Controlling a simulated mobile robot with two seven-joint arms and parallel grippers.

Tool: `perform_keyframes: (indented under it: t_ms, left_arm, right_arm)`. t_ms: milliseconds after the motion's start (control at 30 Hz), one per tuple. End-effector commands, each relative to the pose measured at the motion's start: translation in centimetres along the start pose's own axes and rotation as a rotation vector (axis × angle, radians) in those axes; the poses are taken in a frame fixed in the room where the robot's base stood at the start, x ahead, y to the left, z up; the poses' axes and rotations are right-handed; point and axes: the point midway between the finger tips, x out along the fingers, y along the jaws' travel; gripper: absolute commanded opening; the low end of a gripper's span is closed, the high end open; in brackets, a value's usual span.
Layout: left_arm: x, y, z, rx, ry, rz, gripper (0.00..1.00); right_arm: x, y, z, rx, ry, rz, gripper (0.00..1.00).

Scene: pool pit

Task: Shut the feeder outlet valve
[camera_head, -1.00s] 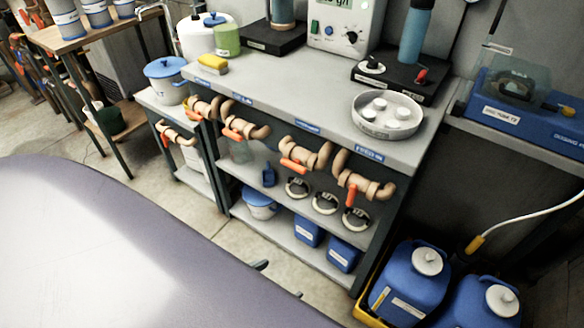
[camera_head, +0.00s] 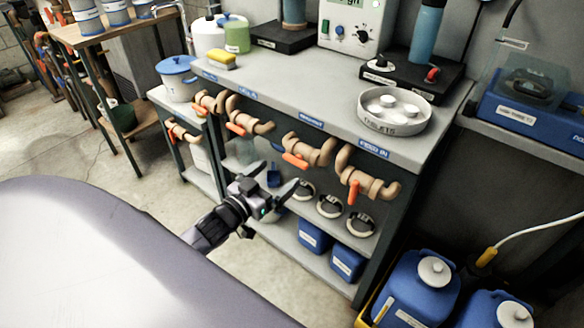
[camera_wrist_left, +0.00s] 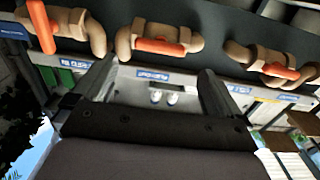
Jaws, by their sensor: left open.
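Several beige pipe valves with orange handles run along the front of the bench. The rightmost valve (camera_head: 372,186) has its handle (camera_head: 353,193) pointing down. The valve left of it (camera_head: 310,150) has its handle (camera_head: 294,160) lying roughly along the pipe, as does the third from the right (camera_head: 252,122). The blue labels above are too blurred to tell which is the feeder outlet. My left gripper (camera_head: 274,178) is open and empty, in front of and below the valves. In the left wrist view a valve (camera_wrist_left: 160,40) lies beyond the open fingers (camera_wrist_left: 156,70). My right gripper is not in view.
The bench top (camera_head: 300,90) carries a round tray (camera_head: 395,125) and instruments. Shelves below hold blue containers (camera_head: 312,236) and ring-shaped parts. Blue jugs (camera_head: 420,290) stand at the lower right. Floor between the bench and the pale rounded surface (camera_head: 90,250) is clear.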

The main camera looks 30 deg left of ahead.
Motion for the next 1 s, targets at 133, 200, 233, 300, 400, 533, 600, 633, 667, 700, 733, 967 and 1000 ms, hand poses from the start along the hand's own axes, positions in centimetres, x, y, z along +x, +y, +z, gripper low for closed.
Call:
perform_keyframes:
  t_ms: [133, 200, 233, 300, 400, 533, 600, 633, 667, 700, 733, 967, 1000]
  left_arm:
    - [1.7, 0.0, -0.1, 0.001, 0.001, 0.000, 1.00]
    - [2.7, 0.1, -0.1, 0.000, 0.001, 0.000, 1.00]
    - [3.1, 0.1, 0.0, -0.001, 0.000, 0.000, 1.00]
    - [4.0, 0.1, 0.0, -0.001, 0.000, 0.000, 1.00]
    - [5.1, 0.1, 0.0, 0.000, -0.001, 0.000, 1.00]
    - [6.1, 0.1, 0.1, 0.001, -0.002, 0.000, 1.00]
    - [6.3, 0.1, 0.1, 0.000, -0.003, 0.000, 1.00]
    - [6.4, 0.1, 0.1, 0.000, -0.003, 0.000, 1.00]
    - [6.5, 0.1, 0.1, 0.000, -0.003, 0.000, 1.00]
    - [6.5, 0.1, 0.1, 0.000, -0.003, 0.000, 1.00]
    - [6.6, 0.1, 0.1, 0.000, -0.003, 0.000, 1.00]
    - [6.5, 0.1, 0.1, 0.000, -0.004, 0.000, 0.90]
    - [6.5, 0.1, 0.1, 0.000, -0.004, 0.000, 0.77]
  right_arm:
    - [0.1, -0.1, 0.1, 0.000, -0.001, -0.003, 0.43]
    - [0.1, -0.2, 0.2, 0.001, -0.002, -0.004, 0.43]
    - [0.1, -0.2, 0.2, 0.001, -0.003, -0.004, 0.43]
    - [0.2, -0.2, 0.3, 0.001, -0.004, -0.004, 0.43]
    - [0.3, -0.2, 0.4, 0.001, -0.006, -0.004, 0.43]
    - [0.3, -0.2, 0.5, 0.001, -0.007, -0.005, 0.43]
    - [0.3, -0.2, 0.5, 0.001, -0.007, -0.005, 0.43]
    - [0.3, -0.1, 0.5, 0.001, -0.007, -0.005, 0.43]
    - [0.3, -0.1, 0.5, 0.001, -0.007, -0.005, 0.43]
    - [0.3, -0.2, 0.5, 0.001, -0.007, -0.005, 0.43]
    - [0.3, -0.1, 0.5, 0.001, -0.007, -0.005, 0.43]
    - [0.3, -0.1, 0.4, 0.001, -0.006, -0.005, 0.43]
    - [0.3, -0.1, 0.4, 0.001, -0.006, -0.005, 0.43]
